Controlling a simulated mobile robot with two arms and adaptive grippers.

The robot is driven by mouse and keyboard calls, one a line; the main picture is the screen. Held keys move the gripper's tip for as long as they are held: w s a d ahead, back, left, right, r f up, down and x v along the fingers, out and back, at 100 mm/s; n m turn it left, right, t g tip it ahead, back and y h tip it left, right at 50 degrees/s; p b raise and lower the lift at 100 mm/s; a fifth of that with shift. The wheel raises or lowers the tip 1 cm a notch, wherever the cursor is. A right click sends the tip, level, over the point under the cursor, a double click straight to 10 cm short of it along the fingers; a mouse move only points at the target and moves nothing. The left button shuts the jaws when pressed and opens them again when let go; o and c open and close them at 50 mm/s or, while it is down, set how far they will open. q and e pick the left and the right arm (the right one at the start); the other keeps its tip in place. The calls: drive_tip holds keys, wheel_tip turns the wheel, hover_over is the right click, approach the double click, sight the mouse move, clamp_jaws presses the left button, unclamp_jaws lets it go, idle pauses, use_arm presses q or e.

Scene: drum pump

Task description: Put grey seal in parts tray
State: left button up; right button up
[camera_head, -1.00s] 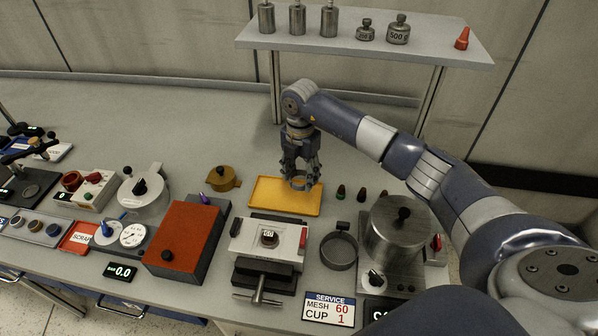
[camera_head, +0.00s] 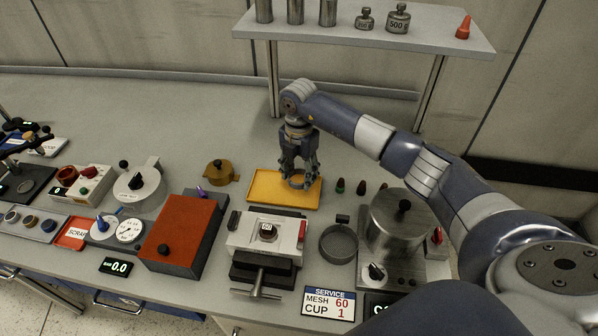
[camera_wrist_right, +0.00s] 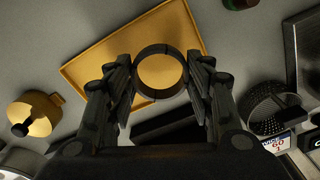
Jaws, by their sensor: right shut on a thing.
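The grey seal is a thin dark grey ring (camera_wrist_right: 160,48). It shows between my right fingertips in the right wrist view, and its upper part shows at the fingertips in the head view (camera_head: 300,184). My right gripper (camera_head: 299,180) is shut on the ring and points down. The yellow parts tray (camera_head: 268,197) lies flat on the bench directly below. The ring is over the tray's right part; I cannot tell whether it touches the tray floor. The tray also shows in the wrist view (camera_wrist_right: 110,62). My left gripper is not in view.
A vise-like block (camera_head: 262,235) stands in front of the tray and a brass pot (camera_head: 221,173) to its left. Several small dark cones (camera_head: 361,187) and a round sieve (camera_head: 338,243) stand to the right. The shelf (camera_head: 350,35) with weights is behind.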

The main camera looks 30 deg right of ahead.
drive_tip(key=shift+f, duration=0.2)
drive_tip(key=shift+f+b, duration=0.45)
drive_tip(key=shift+f, duration=0.05)
drive_tip(key=shift+f+b, duration=0.75)
drive_tip(key=shift+f, duration=0.6)
idle(1.4)
drive_tip(key=o, duration=0.9)
drive_tip(key=o, duration=0.3)
drive_tip(key=shift+o, duration=0.2)
drive_tip(key=shift+r, duration=0.1)
